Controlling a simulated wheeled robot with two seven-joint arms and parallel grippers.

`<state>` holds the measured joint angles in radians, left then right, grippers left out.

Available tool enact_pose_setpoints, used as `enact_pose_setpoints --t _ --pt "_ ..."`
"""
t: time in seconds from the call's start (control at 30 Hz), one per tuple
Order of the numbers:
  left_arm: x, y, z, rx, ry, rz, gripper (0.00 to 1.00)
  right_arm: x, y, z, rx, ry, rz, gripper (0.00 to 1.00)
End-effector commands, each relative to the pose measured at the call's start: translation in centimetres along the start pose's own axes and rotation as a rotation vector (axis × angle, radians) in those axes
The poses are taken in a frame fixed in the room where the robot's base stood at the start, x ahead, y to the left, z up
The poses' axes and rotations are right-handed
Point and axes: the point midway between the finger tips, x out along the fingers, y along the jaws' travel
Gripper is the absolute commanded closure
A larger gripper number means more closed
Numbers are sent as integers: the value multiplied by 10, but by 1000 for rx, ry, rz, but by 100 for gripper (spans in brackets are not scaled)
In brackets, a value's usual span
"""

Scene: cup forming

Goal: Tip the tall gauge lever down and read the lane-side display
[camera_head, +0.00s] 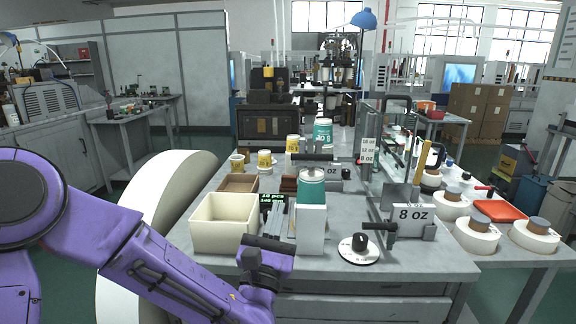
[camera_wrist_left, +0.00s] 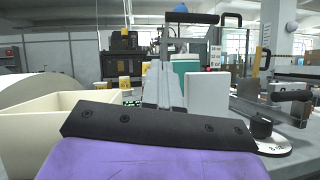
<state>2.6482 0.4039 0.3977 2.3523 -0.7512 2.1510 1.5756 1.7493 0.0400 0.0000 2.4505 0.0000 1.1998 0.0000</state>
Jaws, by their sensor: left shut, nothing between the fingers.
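The tall gauge lever, with a black crossbar handle (camera_head: 312,157), stands upright near the middle of the bench. Its handle also shows at the top of the left wrist view (camera_wrist_left: 191,18), above the grey gauge rails (camera_wrist_left: 164,85). The small black display (camera_head: 272,198) with green text stands left of the white panel; it is partly visible in the left wrist view (camera_wrist_left: 131,99). My left gripper (camera_head: 268,246) is shut and empty at the bench's front, below and in front of the lever, apart from it. Its dark fingers (camera_wrist_left: 157,126) fill the lower wrist view. My right gripper is not in view.
A cream bin (camera_head: 222,222) stands left of the gauge. The white panel (camera_head: 311,229) and a teal cup stack (camera_head: 311,190) stand right of it.

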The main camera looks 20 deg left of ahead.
Motion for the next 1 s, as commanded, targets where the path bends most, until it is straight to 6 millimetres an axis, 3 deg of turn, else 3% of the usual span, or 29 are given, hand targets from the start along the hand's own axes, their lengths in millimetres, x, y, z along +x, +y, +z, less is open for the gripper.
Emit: enact_pose_setpoints --t 0.03,0.2,0.4,1.0 --pt "14 2 5 2 1 3 100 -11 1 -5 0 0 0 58" --pt "51 1 4 3 2 2 100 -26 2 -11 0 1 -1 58" --pt "75 0 23 3 2 -1 100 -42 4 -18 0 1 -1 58" --pt "82 0 30 2 13 -3 100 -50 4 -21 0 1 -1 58"
